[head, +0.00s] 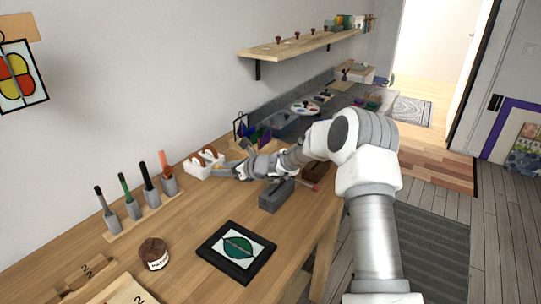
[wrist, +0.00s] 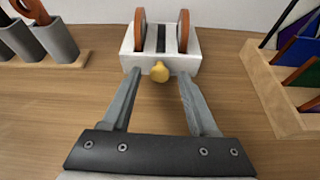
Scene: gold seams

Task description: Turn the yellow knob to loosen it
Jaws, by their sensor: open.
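The yellow knob (wrist: 160,72) sticks out of the near face of a white block-like device (wrist: 183,63) in the wrist view. Two upright brown discs rise from the top of this device, with a dark strip between them. The device also shows in the head view (head: 199,168) near the wall; I cannot clearly make out the knob there. My gripper (wrist: 157,84) is open, its fingers pointing at the device, one on each side of the knob. No contact with the knob is visible. In the head view my gripper (head: 222,171) reaches the device from the right.
A wooden rack (wrist: 275,92) with coloured sheets stands right of the device. Grey holders (wrist: 55,40) with tools stand left. A grey block (head: 277,195) sits below my arm. A framed leaf picture (head: 212,256) and brown jar (head: 153,255) lie nearer on the workbench.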

